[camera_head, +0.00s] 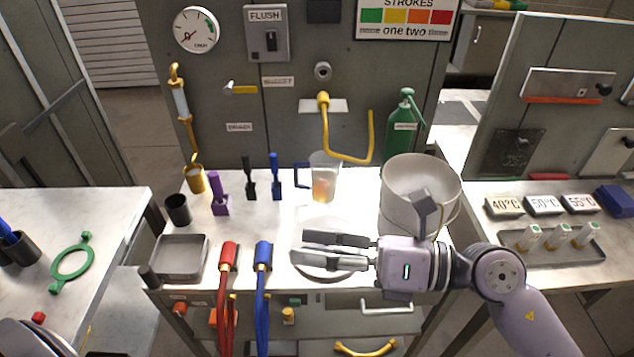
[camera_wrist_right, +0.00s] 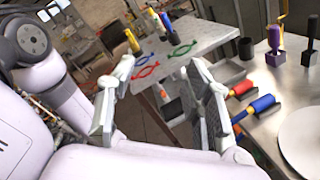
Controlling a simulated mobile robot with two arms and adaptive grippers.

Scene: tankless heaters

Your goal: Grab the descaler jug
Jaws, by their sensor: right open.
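A clear jug (camera_head: 325,180) with a blue handle on its left side and amber liquid inside stands upright toward the back of the middle bench in the head view. My right gripper (camera_head: 302,247) is open and empty, with its fingers pointing left above a round white plate (camera_head: 318,274). It is in front of the jug and apart from it. In the wrist view the right gripper's fingers (camera_wrist_right: 160,95) are spread with nothing between them, and I do not see the jug there. My left gripper is not in view.
A white bucket (camera_head: 420,172) stands right of the jug, with a green sprayer (camera_head: 404,130) behind. A yellow pipe (camera_head: 349,158) hangs close above the jug. Blue (camera_head: 276,178) and black (camera_head: 250,182) upright tools stand to its left. Red (camera_head: 228,258) and blue (camera_head: 263,258) hose ends lie in front.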

